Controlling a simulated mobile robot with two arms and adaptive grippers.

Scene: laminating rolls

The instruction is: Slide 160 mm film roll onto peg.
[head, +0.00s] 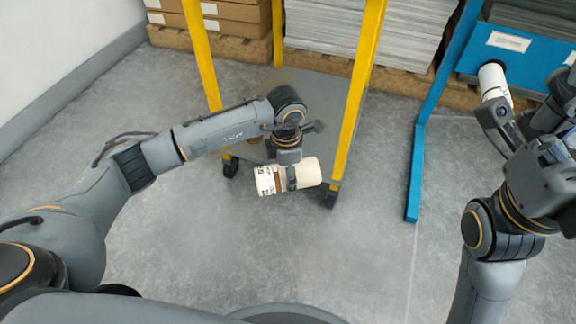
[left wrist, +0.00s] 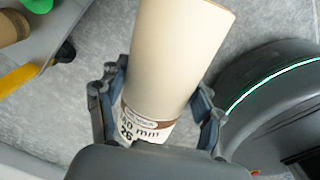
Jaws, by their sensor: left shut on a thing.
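A cream film roll (head: 311,173) with a printed label and brown band lies sideways in my left gripper (head: 291,178), in front of the yellow-legged cart. In the left wrist view the roll (left wrist: 180,50) sits between both fingers, its label partly hidden but showing "mm". A white roll (head: 493,80) is at the right, by the blue stand (head: 420,130). My right gripper (head: 503,125) is just below this white roll; its fingers are hard to make out, and I cannot tell whether it touches the roll. No bare peg shows clearly.
The cart's yellow legs (head: 347,110) and grey lower shelf (head: 310,90) stand behind my left gripper. Stacked sheets (head: 395,35) on pallets and brown boxes (head: 235,30) line the back. A blue bin (head: 515,60) is at upper right. The floor between cart and blue stand is clear.

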